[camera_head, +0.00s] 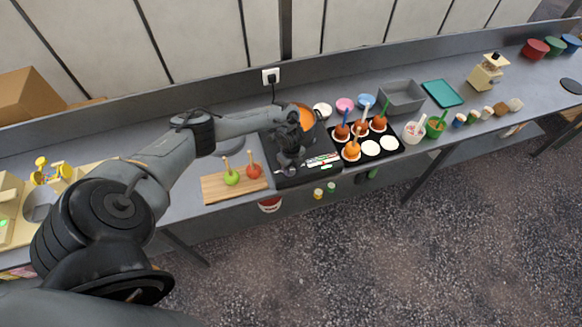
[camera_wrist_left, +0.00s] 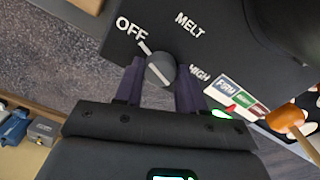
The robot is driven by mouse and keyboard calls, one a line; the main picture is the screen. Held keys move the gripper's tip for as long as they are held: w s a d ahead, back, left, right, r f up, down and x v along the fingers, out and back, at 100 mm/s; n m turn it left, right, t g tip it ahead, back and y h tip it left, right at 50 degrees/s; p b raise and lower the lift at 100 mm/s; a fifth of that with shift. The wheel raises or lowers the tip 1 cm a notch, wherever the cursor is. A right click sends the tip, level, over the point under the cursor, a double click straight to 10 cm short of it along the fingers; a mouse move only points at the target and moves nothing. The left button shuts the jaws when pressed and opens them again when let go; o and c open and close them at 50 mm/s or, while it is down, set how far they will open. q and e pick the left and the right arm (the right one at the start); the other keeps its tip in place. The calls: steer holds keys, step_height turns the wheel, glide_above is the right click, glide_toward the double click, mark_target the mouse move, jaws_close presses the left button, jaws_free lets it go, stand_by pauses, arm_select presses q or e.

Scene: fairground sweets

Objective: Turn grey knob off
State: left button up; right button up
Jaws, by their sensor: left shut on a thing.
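The grey knob (camera_wrist_left: 160,69) is on the black front panel of the cooker (camera_wrist_left: 225,35), seen in the left wrist view. Its white pointer line points toward the word OFF; MELT and HIGH are printed further round. My left gripper (camera_wrist_left: 159,84) is shut on the knob, with one dark finger on each side of it. In the head view my left gripper (camera_head: 289,166) is at the front of the black cooker (camera_head: 318,176) and hides the knob. My right gripper is not in view.
A pot (camera_head: 311,126) with orange contents stands on the cooker behind my gripper. A wooden board (camera_head: 213,190) with a green and a red apple on sticks lies left. A black tray (camera_head: 394,152) with coated apples is right. The counter's front edge is close.

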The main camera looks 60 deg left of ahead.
mark_target(291, 170)
arm_select(q)
steer(key=o, duration=1.1)
steer(key=shift+c, duration=0.2)
steer(key=shift+r, duration=0.1)
step_height(291, 170, up, 11)
steer(key=shift+f, duration=0.2)
